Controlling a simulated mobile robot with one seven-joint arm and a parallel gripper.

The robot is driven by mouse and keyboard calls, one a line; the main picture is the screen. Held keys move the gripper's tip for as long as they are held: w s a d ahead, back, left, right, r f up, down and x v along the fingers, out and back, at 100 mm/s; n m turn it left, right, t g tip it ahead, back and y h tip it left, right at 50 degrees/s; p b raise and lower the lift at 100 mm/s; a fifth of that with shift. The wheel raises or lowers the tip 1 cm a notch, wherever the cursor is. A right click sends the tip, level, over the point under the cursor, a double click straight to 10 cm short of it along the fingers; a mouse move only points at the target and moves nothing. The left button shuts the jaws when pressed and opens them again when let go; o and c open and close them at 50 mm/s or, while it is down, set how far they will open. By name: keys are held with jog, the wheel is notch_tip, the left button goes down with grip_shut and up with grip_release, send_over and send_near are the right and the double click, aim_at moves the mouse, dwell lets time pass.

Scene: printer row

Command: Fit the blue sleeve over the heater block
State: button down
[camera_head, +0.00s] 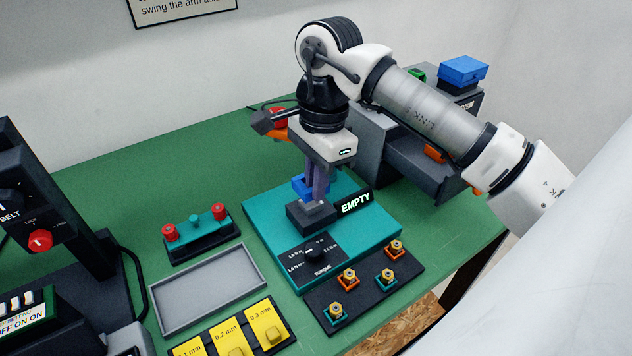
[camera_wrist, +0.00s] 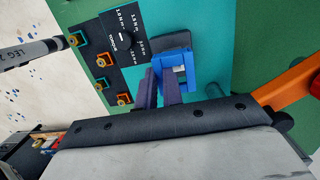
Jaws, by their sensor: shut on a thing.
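The blue sleeve (camera_head: 298,186) is over the teal station, behind the raised dark block (camera_head: 299,217) in the head view. In the wrist view the sleeve (camera_wrist: 190,84) lies at my fingertips, with a pale patch showing in its face. My gripper (camera_head: 319,196) points down with its purple fingers shut on the sleeve. The fingers hide part of it. A small light grey piece shows on the dark block by the fingertips. I cannot tell which part is the heater block, or whether the sleeve is around it or beside it.
The teal station (camera_head: 378,226) carries a lit EMPTY sign (camera_head: 356,202) close right of my gripper and a torque dial (camera_head: 312,252). A black rack (camera_head: 365,288) with several nozzles stands in front. An empty grey tray (camera_head: 208,290) lies left. Green table at left rear is clear.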

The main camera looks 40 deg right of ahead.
jog(key=shift+r+p, duration=0.65)
jog(key=shift+r, duration=0.85)
jog(key=shift+r, duration=0.1)
jog(key=p, duration=0.3)
jog(key=shift+r, duration=0.4)
jog(key=shift+f, duration=0.2)
jog(key=shift+f+b, duration=1.3)
jog(key=shift+f, duration=1.35)
jog(key=shift+f+b, duration=0.25)
jog(key=shift+b, duration=0.2)
jog(key=shift+r, duration=0.15)
